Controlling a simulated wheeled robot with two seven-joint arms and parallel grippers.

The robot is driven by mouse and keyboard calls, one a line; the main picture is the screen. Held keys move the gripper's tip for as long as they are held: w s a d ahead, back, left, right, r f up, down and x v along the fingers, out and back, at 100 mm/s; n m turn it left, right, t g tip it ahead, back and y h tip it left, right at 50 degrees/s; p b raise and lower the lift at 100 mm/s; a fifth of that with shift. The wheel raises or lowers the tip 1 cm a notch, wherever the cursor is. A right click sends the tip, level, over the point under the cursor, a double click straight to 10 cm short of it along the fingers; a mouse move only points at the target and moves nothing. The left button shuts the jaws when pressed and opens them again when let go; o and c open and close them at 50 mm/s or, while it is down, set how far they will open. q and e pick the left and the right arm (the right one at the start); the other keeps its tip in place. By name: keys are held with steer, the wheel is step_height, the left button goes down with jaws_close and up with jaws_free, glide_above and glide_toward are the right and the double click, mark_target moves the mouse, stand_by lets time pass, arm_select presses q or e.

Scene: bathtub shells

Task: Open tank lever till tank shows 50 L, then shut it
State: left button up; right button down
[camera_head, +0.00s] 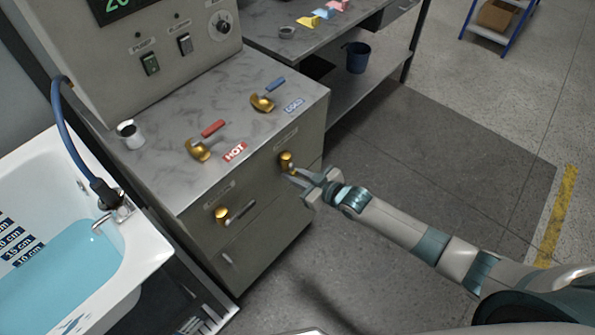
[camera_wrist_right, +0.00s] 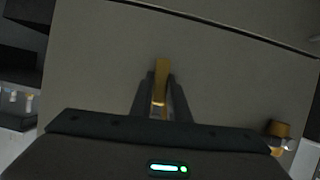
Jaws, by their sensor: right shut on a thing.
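My right gripper (camera_head: 300,178) reaches in from the right to the front face of the grey control cabinet. It is shut on a brass lever (camera_head: 286,160) at the upper right of that face. In the right wrist view the brass lever (camera_wrist_right: 161,82) stands between the two dark fingers (camera_wrist_right: 160,105). A second brass lever (camera_head: 221,215) with a grey handle sits lower left on the same face. A green digital display (camera_head: 118,5) is cut off at the top edge, so its full reading is hidden. My left gripper is not in view.
The cabinet top (camera_head: 170,150) carries a red-handled HOT valve (camera_head: 200,146) and a blue-handled COLD valve (camera_head: 265,99). A white tub (camera_head: 150,250) with blue water stands at left. A bench with a blue bucket (camera_head: 357,57) is behind. Floor at right is clear.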

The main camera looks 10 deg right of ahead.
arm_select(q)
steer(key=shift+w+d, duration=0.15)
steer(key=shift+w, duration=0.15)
arm_select(e)
steer(key=shift+s+a+f+m, duration=0.1)
steer(key=shift+s+m, duration=0.05)
steer(key=shift+m, duration=0.15)
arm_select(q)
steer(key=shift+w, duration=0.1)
arm_select(e)
steer(key=shift+a, duration=0.1)
steer(key=c, duration=1.7)
jaws_free()
